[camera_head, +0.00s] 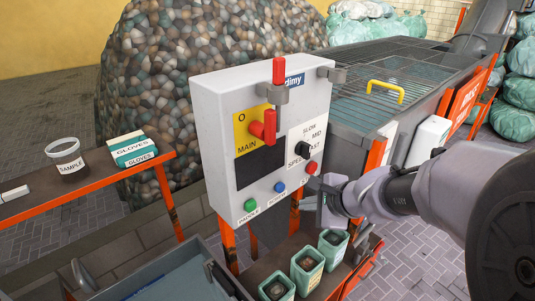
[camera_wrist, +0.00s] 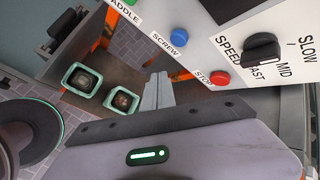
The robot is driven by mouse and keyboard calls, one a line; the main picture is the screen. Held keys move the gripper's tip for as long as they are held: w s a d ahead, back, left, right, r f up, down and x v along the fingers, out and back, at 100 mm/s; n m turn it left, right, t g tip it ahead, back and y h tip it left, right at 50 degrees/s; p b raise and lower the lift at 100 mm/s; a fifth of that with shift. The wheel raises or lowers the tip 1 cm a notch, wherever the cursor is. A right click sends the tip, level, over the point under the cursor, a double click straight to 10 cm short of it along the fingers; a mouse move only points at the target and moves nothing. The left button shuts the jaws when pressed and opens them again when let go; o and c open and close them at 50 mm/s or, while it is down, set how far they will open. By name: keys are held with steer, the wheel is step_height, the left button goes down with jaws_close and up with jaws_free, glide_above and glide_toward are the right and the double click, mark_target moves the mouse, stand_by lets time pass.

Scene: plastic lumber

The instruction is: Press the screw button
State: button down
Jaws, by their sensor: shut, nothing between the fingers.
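The blue screw button (camera_head: 280,187) is on the lower front of the white control panel (camera_head: 215,130), between the green paddle button (camera_head: 251,205) and the red stop button (camera_head: 311,168). The blue button also shows in the wrist view (camera_wrist: 180,36), above the word SCREW. My gripper (camera_head: 322,205) is just in front of the panel's lower right part, to the right of the blue button. In the wrist view its fingers (camera_wrist: 159,80) are shut and empty. Their tips appear below the blue button, apart from it.
A black speed knob (camera_head: 302,149) and a red main switch (camera_head: 264,128) stick out of the panel. Several green bins (camera_head: 307,268) stand below it on an orange-edged shelf.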

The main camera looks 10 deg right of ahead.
steer(key=shift+w+a, duration=0.7)
steer(key=shift+w, duration=0.25)
steer(key=shift+w+a, duration=0.7)
steer(key=shift+w, duration=0.2)
steer(key=shift+w, duration=0.1)
stand_by(0.6)
steer(key=shift+w+a, duration=0.25)
steer(key=shift+w+a, duration=0.3)
steer(key=shift+w, duration=0.1)
stand_by(0.7)
steer(key=shift+s+d, duration=0.55)
steer(key=shift+s, duration=0.2)
steer(key=s+d, duration=0.1)
steer(key=s, duration=0.1)
steer(key=s+d+b, duration=0.1)
steer(key=s+d, duration=0.1)
stand_by(0.5)
